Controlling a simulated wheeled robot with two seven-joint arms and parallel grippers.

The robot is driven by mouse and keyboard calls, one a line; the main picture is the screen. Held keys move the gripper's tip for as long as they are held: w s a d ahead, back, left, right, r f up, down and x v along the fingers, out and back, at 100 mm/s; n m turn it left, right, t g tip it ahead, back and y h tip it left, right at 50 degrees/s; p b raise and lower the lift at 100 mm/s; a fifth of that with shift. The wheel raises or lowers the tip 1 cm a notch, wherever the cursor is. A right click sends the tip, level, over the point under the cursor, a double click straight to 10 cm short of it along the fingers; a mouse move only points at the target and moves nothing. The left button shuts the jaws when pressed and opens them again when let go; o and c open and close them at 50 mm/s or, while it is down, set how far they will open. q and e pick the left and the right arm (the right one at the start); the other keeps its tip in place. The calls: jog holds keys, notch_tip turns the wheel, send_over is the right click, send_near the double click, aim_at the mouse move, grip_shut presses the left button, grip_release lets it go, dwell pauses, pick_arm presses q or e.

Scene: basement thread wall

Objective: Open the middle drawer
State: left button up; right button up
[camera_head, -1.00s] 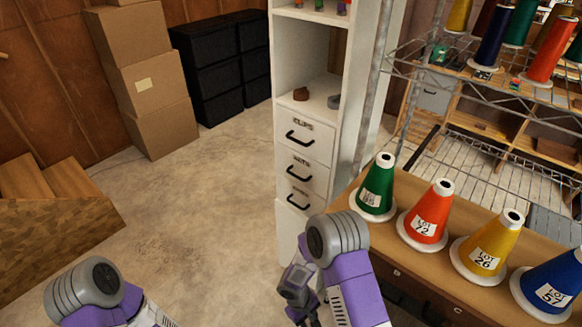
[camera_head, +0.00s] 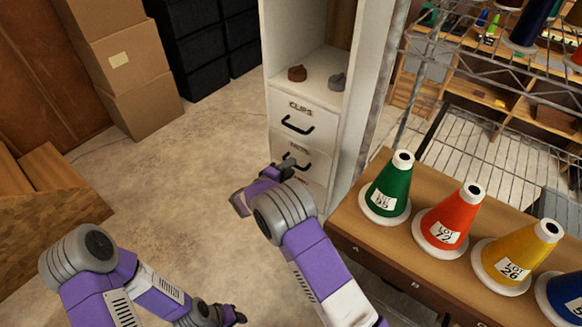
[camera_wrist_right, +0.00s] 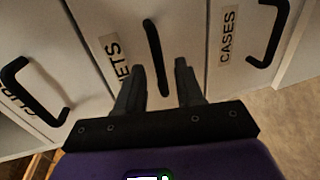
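The middle drawer (camera_head: 318,164) is in the white cabinet, shut flush with its neighbours. Its label reads as "NETS" in the right wrist view. Its black bar handle (camera_wrist_right: 152,45) shows there, with one end between my right gripper's fingers. My right gripper (camera_wrist_right: 160,68) is open, its two fingers apart on either side of the handle; I cannot tell whether they touch it. In the head view the right gripper (camera_head: 288,166) is in front of the middle drawer and partly covers its handle. My left gripper (camera_head: 236,317) is low at the bottom, away from the cabinet; its fingers are unclear.
The "CLIPS" drawer (camera_head: 301,120) is above and the "CASES" drawer (camera_wrist_right: 245,45) below, both shut. A wooden table (camera_head: 345,216) with several thread cones, including a green one (camera_head: 389,188), stands close on the right. The floor (camera_head: 190,170) left of the cabinet is clear.

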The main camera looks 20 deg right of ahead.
jog(key=shift+x, duration=0.8)
grip_shut()
